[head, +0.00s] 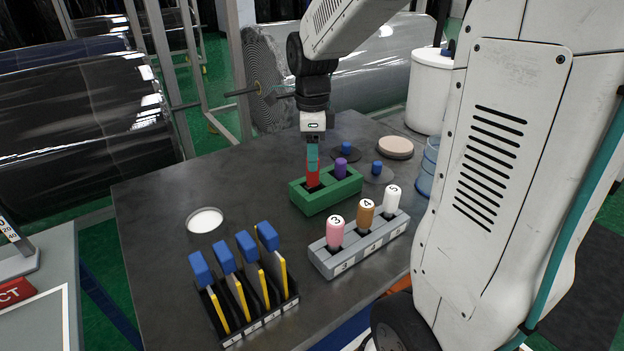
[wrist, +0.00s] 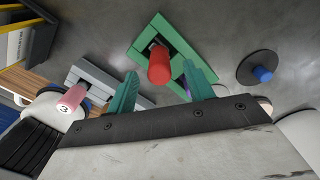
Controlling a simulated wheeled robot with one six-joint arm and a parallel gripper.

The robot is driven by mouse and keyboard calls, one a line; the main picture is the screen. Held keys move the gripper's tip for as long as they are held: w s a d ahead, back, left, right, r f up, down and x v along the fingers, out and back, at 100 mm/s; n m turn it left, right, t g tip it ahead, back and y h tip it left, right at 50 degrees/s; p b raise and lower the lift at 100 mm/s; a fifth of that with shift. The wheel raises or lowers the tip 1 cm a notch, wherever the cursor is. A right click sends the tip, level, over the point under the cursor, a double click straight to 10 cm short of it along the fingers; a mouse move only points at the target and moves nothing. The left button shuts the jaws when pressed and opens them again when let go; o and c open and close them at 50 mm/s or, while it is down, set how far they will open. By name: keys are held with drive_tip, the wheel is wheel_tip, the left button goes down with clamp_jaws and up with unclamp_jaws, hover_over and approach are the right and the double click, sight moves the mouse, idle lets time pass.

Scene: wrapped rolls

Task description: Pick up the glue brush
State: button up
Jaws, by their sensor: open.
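A red handle (head: 313,179), which I take to be the glue brush, stands upright in the green block (head: 330,198); its lower end is hidden in the block. My gripper (head: 313,162) points down right above it, its teal fingers overlapping the handle's top in the head view. In the wrist view, the red handle (wrist: 159,66) shows between the two spread fingertips of my gripper (wrist: 160,70). The jaws are open, with a gap seen on each side of the handle. A purple handle (head: 341,168) stands in the same block, beside the red one.
A grey block (head: 360,254) holds pink, brown and white numbered handles in front. A black rack (head: 262,322) with several blue-and-yellow tools stands front left. The table's left part is mostly clear around a white dish (head: 205,220).

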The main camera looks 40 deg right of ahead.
wheel_tip(320, 180, down, 5)
drive_tip(key=shift+f, duration=0.1)
drive_tip(key=c, duration=1.1)
drive_tip(key=shift+o, duration=0.2)
wheel_tip(320, 180, up, 10)
drive_tip(key=shift+r, duration=0.1)
